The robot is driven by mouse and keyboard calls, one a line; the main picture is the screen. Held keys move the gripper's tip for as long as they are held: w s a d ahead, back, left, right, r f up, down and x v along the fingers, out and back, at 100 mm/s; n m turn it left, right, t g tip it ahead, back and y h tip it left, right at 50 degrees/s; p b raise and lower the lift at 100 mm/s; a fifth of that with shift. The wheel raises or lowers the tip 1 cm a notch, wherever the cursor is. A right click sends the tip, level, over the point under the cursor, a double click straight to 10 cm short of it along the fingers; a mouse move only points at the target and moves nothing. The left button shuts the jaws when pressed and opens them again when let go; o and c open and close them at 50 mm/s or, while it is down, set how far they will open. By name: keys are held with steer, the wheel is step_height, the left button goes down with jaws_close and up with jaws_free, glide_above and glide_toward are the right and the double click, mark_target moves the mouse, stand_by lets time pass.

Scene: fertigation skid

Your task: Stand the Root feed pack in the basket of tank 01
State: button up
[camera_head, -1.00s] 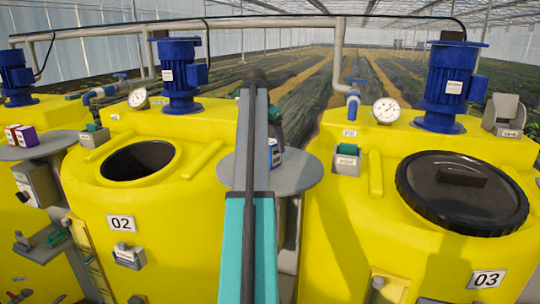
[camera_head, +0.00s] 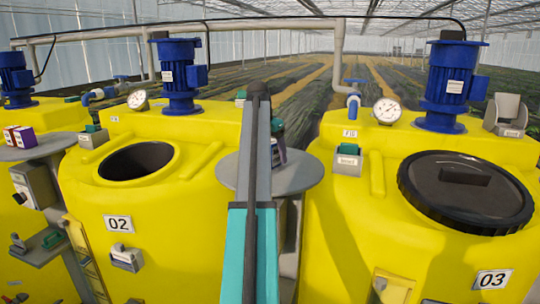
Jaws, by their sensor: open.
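Two boxed packs, one red (camera_head: 11,136) and one purple and white (camera_head: 25,137), stand on a round grey table at the left; their labels are too small to read. Another pack (camera_head: 279,151), purple and white, stands on the middle round table, partly hidden by my arm. I cannot tell which is the Root feed pack. A yellow tank (camera_head: 50,114) shows partly at the left edge, its number out of view; no basket on it can be made out. My arm rises through the middle of the picture. My gripper cannot be made out; it is hidden behind the arm or out of view.
Yellow tank 02 (camera_head: 190,215) has an open round hatch (camera_head: 138,160). Yellow tank 03 (camera_head: 340,235) has a black lid (camera_head: 465,190) on. The middle round grey table (camera_head: 310,172) stands between them. Blue motors (camera_head: 180,78) and pipes rise at the back.

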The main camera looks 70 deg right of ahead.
mark_target(272, 140)
steer(key=c, duration=1.5)
steer(key=shift+r, duration=0.15)
steer(key=shift+r+p, duration=1.25)
steer(key=shift+r, duration=0.6)
steer(key=shift+s+a+f, duration=0.15)
steer(key=shift+a+f, duration=0.05)
steer(key=shift+a, duration=0.2)
steer(key=shift+s+a+r+p, duration=0.25)
steer(key=shift+s+a+p, duration=0.6)
steer(key=shift+a, duration=1.5)
steer(key=shift+s+a+r+p, duration=0.2)
steer(key=shift+s+a+p, duration=0.65)
steer(key=shift+a, duration=1.5)
steer(key=shift+s+a+r+p, duration=0.25)
steer(key=shift+s+a+p, duration=0.6)
steer(key=shift+a, duration=1.5)
steer(key=shift+s, duration=0.15)
